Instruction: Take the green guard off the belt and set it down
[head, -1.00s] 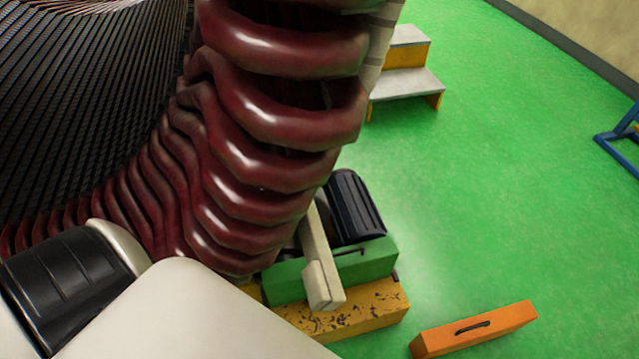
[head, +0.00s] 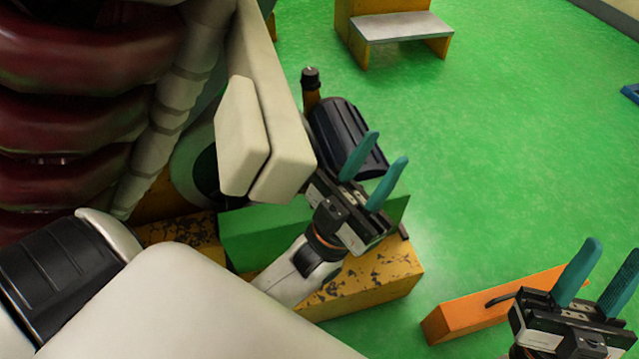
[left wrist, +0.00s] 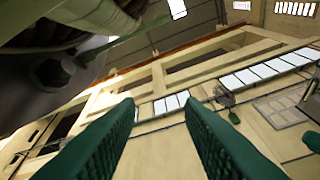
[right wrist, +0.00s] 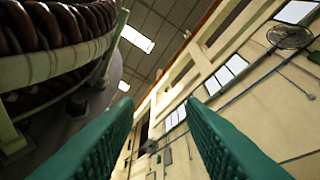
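The green guard (head: 262,236) sits low in the head view on a worn yellow base (head: 382,283), beside a dark ribbed motor (head: 340,135). Beige beams (head: 243,135) and my left arm cover part of the guard, and I cannot make out the belt. My left gripper (head: 388,148) is open and empty, fingers pointing up, in front of the guard and motor in the picture. My right gripper (head: 613,250) is open and empty at the lower right, overlapping the orange box in the picture. Both wrist views show spread teal fingers with nothing between them.
The large stator with dark red coils (head: 75,120) fills the left. An orange box with a dark handle (head: 455,322) lies on the floor at the lower right. A yellow step stool (head: 405,27) stands at the back. Green floor (head: 510,150) is clear at the right.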

